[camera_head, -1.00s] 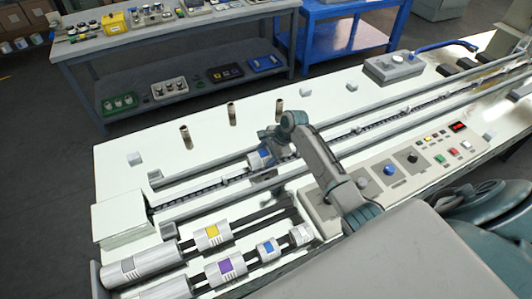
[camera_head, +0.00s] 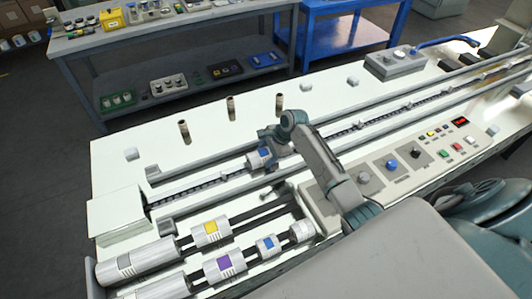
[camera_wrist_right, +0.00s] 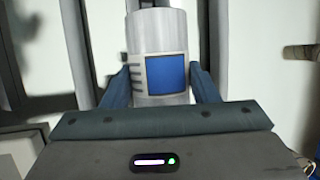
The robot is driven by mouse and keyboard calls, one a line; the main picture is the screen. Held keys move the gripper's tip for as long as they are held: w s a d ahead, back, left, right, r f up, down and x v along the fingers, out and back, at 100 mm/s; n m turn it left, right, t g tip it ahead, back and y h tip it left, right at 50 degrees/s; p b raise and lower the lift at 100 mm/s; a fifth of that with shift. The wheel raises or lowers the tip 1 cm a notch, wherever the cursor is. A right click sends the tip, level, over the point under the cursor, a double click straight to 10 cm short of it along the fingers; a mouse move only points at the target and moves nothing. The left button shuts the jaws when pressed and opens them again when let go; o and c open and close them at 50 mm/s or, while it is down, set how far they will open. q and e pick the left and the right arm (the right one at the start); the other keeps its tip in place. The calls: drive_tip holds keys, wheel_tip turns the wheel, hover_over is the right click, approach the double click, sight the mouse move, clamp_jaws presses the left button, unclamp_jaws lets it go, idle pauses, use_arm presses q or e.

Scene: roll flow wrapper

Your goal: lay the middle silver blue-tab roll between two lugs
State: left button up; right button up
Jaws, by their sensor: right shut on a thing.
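The silver blue-tab roll (camera_wrist_right: 160,40) is between the fingers of my right gripper (camera_wrist_right: 160,85), its blue tab facing the wrist camera. In the head view the held roll (camera_head: 259,158) is over the chain channel (camera_head: 195,189) between the two long rails; I cannot tell whether it touches the channel. My right gripper (camera_head: 268,148) is shut on it. The lugs near the roll are too small or hidden to make out. A second, smaller blue-tab roll (camera_head: 266,246) lies in the front rack. My left gripper is not in view.
Rolls with a yellow tab (camera_head: 210,233) and a purple tab (camera_head: 225,265) lie in the front rack. Several brown posts (camera_head: 231,107) stand behind the rails. A button panel (camera_head: 395,170) is right of my arm. A white block (camera_head: 117,214) sits at the channel's left end.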

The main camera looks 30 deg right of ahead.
drive_tip(key=shift+f, duration=0.25)
drive_tip(key=o, duration=1.1)
drive_tip(key=shift+o, duration=1)
drive_tip(key=shift+s+f, duration=0.1)
drive_tip(key=b+v, duration=0.2)
drive_tip(key=v, duration=0.8)
drive_tip(key=shift+d+r, duration=0.15)
drive_tip(key=shift+r, duration=0.4)
drive_tip(key=shift+s+f, duration=0.1)
